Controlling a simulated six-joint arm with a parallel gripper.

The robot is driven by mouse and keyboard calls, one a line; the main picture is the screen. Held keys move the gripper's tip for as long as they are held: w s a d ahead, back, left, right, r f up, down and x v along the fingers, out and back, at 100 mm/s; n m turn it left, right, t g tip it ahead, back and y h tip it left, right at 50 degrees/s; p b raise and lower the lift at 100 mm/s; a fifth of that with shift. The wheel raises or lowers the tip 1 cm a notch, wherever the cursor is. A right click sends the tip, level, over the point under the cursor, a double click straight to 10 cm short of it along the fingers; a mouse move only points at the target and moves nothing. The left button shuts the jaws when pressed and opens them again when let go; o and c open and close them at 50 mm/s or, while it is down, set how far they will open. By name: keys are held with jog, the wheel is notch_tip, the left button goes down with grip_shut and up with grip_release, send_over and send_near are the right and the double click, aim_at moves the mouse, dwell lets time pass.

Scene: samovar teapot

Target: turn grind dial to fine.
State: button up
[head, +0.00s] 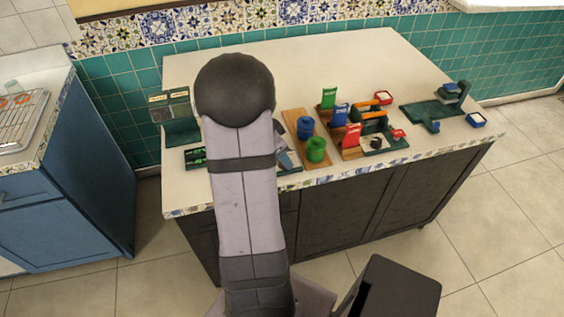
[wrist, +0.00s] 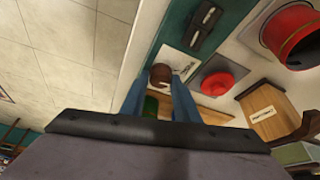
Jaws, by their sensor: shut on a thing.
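In the wrist view my gripper (wrist: 160,85) has its two blue fingers closed around a small brown round knob (wrist: 160,75), which looks like the grind dial. The knob sits between the fingertips, beside a white plate (wrist: 188,65) with dark markings too small to read. A green part (wrist: 150,106) shows between the fingers, lower down. I cannot tell the dial's setting. In the head view my own arm hides the fingertips and the knob.
In the wrist view a red round piece (wrist: 220,83) and a larger red container (wrist: 298,35) are to the right, with a wooden block (wrist: 268,112) below. In the head view, blue spools (head: 307,127), green spools (head: 316,150) and packets stand right of my arm; the counter's back (head: 330,55) is clear.

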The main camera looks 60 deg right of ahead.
jog(key=n+t, duration=0.1)
jog(key=n, duration=0.2)
jog(key=shift+s+n+h+b, duration=0.15)
jog(key=shift+n+h+b, duration=0.15)
jog(key=shift+b, duration=0.05)
jog(key=shift+n+t, duration=0.6)
jog(key=shift+n, duration=0.5)
jog(key=o, duration=1)
jog(key=shift+v, duration=3.75)
